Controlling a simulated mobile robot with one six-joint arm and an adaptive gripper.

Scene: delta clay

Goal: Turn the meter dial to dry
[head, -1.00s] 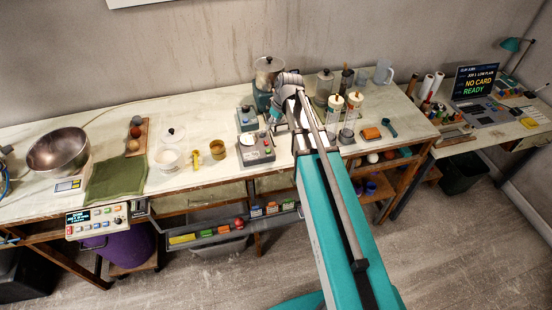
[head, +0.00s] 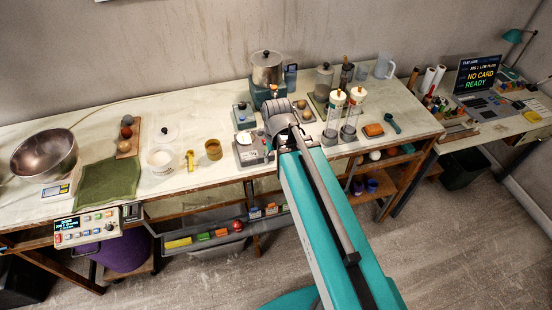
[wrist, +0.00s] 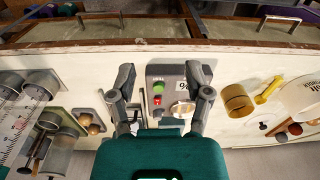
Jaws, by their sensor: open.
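A grey meter box (head: 250,152) stands on the bench, partly hidden behind my wrist in the head view. In the wrist view the meter box (wrist: 168,72) lies between and below my fingers. It has a green button (wrist: 158,87), a red button (wrist: 157,101), a white label with a percent sign (wrist: 184,86) and a round pale part (wrist: 182,109) that may be the dial. Its pointer and setting are too small to read. My gripper (wrist: 160,74) is open and empty, one finger on each side of the box's face. I cannot tell whether it touches.
A brass cup (wrist: 237,100) and a yellow tool (wrist: 268,90) lie beside the box.

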